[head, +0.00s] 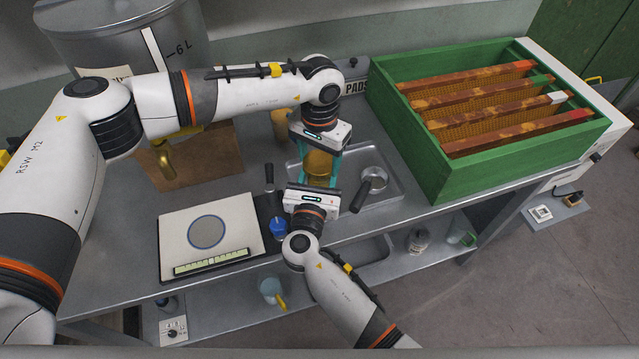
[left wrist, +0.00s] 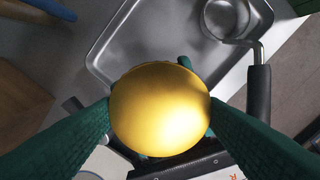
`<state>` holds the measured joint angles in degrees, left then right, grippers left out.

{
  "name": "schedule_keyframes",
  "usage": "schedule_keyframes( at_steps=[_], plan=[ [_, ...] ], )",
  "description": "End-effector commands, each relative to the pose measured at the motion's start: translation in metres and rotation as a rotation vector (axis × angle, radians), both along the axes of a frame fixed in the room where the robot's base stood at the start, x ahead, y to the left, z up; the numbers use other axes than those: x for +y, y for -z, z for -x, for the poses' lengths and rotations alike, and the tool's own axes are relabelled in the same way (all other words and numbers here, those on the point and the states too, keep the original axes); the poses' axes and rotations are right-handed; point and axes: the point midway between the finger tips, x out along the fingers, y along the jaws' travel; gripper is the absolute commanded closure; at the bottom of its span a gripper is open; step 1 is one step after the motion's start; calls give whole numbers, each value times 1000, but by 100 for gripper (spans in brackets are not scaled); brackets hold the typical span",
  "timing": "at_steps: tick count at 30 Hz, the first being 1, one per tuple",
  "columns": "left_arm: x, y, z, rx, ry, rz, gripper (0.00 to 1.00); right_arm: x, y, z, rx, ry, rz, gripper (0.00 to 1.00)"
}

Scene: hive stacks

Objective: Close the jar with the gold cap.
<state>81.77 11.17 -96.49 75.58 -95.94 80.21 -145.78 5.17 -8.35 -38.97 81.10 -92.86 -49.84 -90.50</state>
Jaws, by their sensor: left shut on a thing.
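The gold cap (head: 319,162) is between my two facing grippers over the metal tray. My left gripper (head: 321,152) comes from behind and is shut on the cap. In the left wrist view the round, smooth gold cap (left wrist: 160,108) fills the space between the green fingers. My right gripper (head: 314,185) comes from the front, its teal fingers just below and in front of the cap. The jar is mostly hidden by the cap and fingers. I cannot tell whether the cap touches it, or how far the right fingers are closed.
The tray (head: 392,189) holds a steel strainer (head: 373,179) with a black handle. A scale (head: 210,234) and a small blue-topped item (head: 278,227) are at the left. A green hive box (head: 415,115) with frames stands at the right. A steel drum (head: 110,35) is behind.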

Motion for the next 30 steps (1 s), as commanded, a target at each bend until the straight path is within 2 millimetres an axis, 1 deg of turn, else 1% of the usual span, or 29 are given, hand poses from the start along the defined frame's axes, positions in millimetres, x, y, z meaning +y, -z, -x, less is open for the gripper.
schedule_keyframes(
  at_steps=[1, 2, 3, 6, 14, 17, 20, 30],
  plan=[
    [0, -1, -1, -4, -2, 1, 63, 1, 1, 1, 1, -1, 1, 100],
    [0, -1, -1, -4, -3, 1, 33, 1, 1, 1, 1, -1, 1, 100],
    [0, -1, -1, -4, -3, 1, 26, 1, 1, 1, 1, -1, 1, 100],
    [0, -1, -1, -3, -4, 2, 11, 1, 1, 1, 1, -1, 1, 100],
    [0, -1, 0, -1, -4, 1, 11, 0, 1, 0, 1, -1, 0, 100],
    [0, -6, -1, -3, -5, 2, 11, 0, 1, 0, 1, -1, 0, 100],
    [0, -19, -1, -4, -5, 3, 11, 0, 1, 0, 1, 0, 0, 100],
    [0, -90, -1, -4, -4, 3, 11, 0, 1, 0, 1, 0, 0, 100]
  ],
)
